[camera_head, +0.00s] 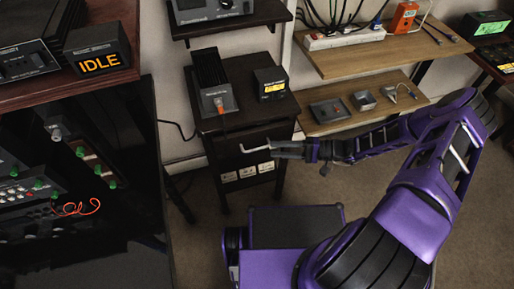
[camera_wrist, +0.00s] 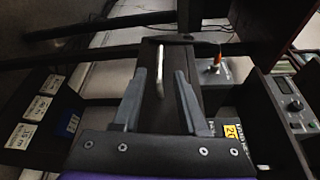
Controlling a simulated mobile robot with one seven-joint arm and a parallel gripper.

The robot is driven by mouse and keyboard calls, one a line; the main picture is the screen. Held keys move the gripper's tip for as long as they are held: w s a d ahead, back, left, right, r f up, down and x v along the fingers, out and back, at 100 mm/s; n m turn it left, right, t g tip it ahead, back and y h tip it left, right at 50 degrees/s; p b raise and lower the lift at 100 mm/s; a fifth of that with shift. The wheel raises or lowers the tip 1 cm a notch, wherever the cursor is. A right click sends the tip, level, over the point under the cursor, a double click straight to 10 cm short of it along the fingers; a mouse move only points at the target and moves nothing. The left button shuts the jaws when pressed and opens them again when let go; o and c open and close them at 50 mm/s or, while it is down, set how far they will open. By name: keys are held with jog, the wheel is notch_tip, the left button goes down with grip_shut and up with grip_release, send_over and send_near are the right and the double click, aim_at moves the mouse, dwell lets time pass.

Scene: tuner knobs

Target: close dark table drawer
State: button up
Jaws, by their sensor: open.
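The dark table (camera_head: 240,99) stands in the upper middle of the head view. Its dark drawer (camera_wrist: 150,92) faces the wrist camera, with a pale bar handle (camera_wrist: 159,68) on its front. The handle also shows in the head view (camera_head: 254,149), just left of my fingers. My gripper (camera_head: 284,150) is open at the drawer front. In the wrist view its two grey fingers (camera_wrist: 158,86) lie on either side of the handle, with gaps between. Contact with the drawer front cannot be told. How far the drawer stands out is unclear.
A black device with an orange switch (camera_head: 217,101) and a small black box (camera_head: 271,83) stand on the table. Wooden shelves (camera_head: 345,112) stand right; a dark rack (camera_head: 75,200) stands left. Some carpet is clear.

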aim_at(257, 149)
jog(key=a, duration=0.7)
jog(key=shift+w+a+f, duration=0.1)
jog(key=shift+w+f, duration=0.2)
jog(key=shift+w, duration=0.1)
grip_shut()
dwell(0.9)
